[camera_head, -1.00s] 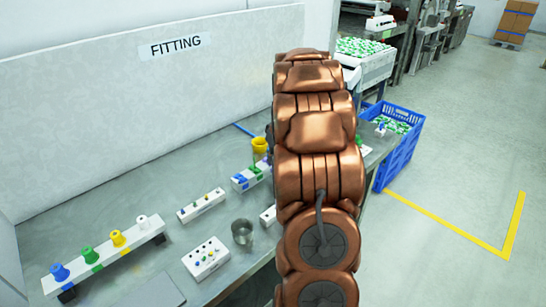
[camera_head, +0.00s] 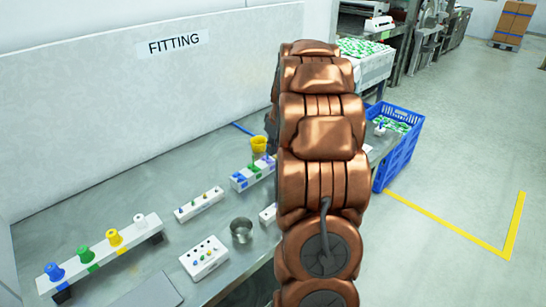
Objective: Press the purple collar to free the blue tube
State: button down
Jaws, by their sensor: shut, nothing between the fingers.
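The purple collar (camera_head: 269,158) shows as a small patch at the right end of a white block (camera_head: 238,184) with coloured bands, right beside my arm, which partly hides that end. A green collar (camera_head: 254,166) stands to its left on the same block. A thin blue tube (camera_head: 242,128) shows at the back of the bench and runs behind my arm; whether it enters the purple collar is hidden. My arm fills the middle of the view. My gripper is hidden behind it, so its fingers and any contact with the collar cannot be seen.
A yellow cup (camera_head: 258,145) stands behind the block. A rail (camera_head: 105,254) with blue, green, yellow and white knobs is at front left. Two white blocks (camera_head: 199,206) (camera_head: 204,258) and a metal cup (camera_head: 241,231) sit between. A blue crate (camera_head: 398,160) stands at right.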

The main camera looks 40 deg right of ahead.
jog(key=b+v, duration=0.1)
jog(key=v, duration=0.9)
jog(key=shift+b, duration=0.4)
jog(key=shift+d, duration=0.1)
